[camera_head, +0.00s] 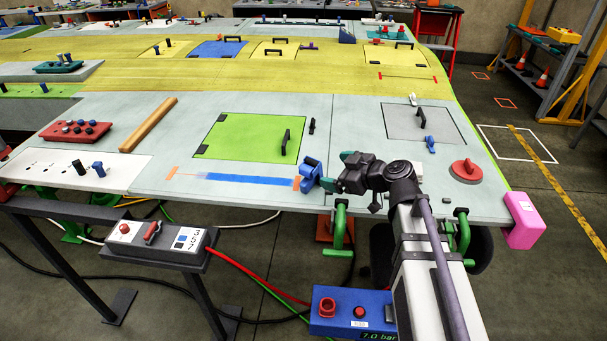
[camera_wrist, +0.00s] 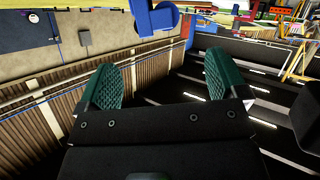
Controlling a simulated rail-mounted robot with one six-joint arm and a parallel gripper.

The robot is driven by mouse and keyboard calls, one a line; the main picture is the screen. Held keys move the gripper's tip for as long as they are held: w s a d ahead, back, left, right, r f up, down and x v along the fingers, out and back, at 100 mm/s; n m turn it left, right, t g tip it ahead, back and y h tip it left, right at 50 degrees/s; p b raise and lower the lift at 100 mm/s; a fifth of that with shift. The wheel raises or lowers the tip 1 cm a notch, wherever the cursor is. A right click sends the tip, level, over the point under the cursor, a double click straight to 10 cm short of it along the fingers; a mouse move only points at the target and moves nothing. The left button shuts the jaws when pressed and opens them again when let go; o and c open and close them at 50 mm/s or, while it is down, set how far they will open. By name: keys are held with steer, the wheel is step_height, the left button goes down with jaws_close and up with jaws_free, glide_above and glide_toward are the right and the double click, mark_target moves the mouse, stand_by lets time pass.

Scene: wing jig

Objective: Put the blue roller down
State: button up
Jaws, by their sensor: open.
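The blue roller (camera_head: 310,175) is at the right end of a blue strip (camera_head: 250,180) on the grey wing panel, close to the panel's front edge and next to an orange tape mark. My gripper (camera_head: 336,171), with green-padded fingers, is just right of the roller. In the wrist view the fingers of my gripper (camera_wrist: 163,82) are spread with nothing between them. A blue piece that looks like the roller (camera_wrist: 155,20) shows beyond the fingertips at the top. Whether the roller touches the panel is hard to tell.
A green hatch (camera_head: 245,137) with a black handle lies behind the strip. A grey hatch (camera_head: 418,122), a small blue clamp (camera_head: 430,145) and a red disc (camera_head: 466,171) are to the right. A pink block (camera_head: 521,220) caps the panel corner. Green clamps (camera_head: 340,228) hang below the edge.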

mark_target(317, 168)
steer(key=b+x, duration=0.4)
steer(key=x, duration=0.6)
steer(key=shift+w+a+f, duration=0.15)
steer(key=shift+w+f, duration=0.05)
steer(key=shift+w, duration=0.05)
steer(key=shift+s+r, duration=0.1)
